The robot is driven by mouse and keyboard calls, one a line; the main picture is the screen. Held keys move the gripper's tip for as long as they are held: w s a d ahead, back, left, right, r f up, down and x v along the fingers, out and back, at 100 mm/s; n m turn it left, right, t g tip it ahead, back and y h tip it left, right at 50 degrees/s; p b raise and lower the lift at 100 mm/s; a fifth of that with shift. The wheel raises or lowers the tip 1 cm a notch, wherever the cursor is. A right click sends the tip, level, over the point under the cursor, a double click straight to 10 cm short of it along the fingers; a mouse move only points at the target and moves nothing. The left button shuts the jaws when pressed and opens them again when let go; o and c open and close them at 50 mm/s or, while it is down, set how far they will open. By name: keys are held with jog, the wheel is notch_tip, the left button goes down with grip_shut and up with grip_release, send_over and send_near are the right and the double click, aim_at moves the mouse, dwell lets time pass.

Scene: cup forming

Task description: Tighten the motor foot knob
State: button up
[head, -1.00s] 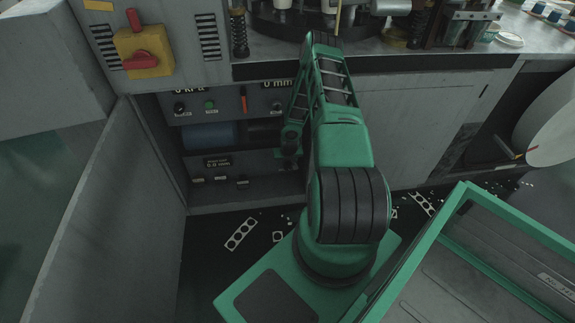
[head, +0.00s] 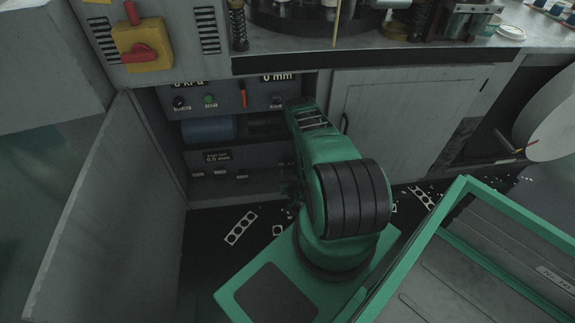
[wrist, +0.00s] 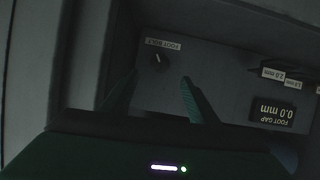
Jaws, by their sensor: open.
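The motor foot knob (wrist: 158,62) is a small dark round knob with a white mark, on a grey panel in the wrist view. A white label starting with "FOOT" sits beside it. My gripper (wrist: 159,77) is open, its two green fingers on either side of the knob's line and pointing toward it. Nothing is between the fingertips, and I cannot tell how far the knob is from them.
The cabinet door (head: 90,210) stands open on the left. A blue cylinder (head: 208,129) lies inside above the lower panel. Small tagged tabs (wrist: 272,73) stick out near the display. Punched strips (head: 241,228) litter the floor. A green-framed bin (head: 480,270) stands right.

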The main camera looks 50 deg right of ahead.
aim_at(288, 162)
jog(key=x, duration=1)
jog(key=shift+d, duration=0.1)
jog(key=c, duration=1)
